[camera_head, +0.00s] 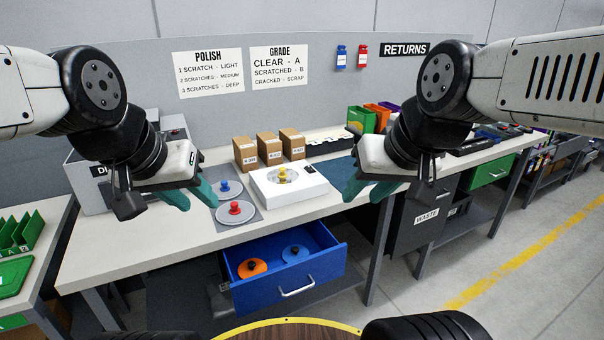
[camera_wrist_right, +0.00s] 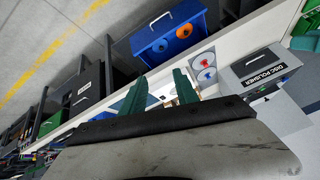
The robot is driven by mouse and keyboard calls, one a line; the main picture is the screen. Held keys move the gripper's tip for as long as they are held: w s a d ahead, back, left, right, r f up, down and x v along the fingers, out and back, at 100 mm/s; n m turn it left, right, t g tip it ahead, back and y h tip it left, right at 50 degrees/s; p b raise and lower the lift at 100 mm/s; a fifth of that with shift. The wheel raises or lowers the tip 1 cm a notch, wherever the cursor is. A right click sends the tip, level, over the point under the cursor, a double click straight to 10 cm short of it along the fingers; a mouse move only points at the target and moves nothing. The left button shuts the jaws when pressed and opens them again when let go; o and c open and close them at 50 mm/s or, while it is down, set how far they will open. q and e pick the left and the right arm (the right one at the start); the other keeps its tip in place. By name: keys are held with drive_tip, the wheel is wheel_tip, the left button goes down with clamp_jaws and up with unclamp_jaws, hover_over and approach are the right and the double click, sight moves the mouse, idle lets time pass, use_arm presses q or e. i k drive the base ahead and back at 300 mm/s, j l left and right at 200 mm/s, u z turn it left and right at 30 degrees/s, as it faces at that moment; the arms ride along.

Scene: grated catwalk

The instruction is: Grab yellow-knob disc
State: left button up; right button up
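The yellow-knob disc (camera_head: 282,176) sits in the round recess on top of a white box-shaped device (camera_head: 310,190) on the bench. My left gripper (camera_head: 192,196) is open and empty, in the air left of the device, near the grey mat. My right gripper (camera_head: 370,189) is open and empty, in the air right of the device. In the right wrist view its two teal fingers (camera_wrist_right: 160,92) stand apart, with part of the white device behind them. Neither gripper touches the disc.
Discs with a blue knob (camera_head: 224,187) and a red knob (camera_head: 235,211) lie on a grey mat. An open blue drawer (camera_head: 287,283) below holds orange and blue discs. Small cardboard boxes (camera_head: 270,151) stand behind the device. The bench front (camera_head: 130,246) is clear.

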sight(282, 176)
drive_tip(key=i+j, duration=0.15)
drive_tip(key=j, duration=0.2)
drive_tip(key=i+j, duration=0.1)
drive_tip(key=j, duration=0.25)
drive_tip(key=i+j, duration=0.15)
drive_tip(key=j, duration=0.2)
drive_tip(key=i+j+u, duration=0.1)
drive_tip(key=j, duration=0.3)
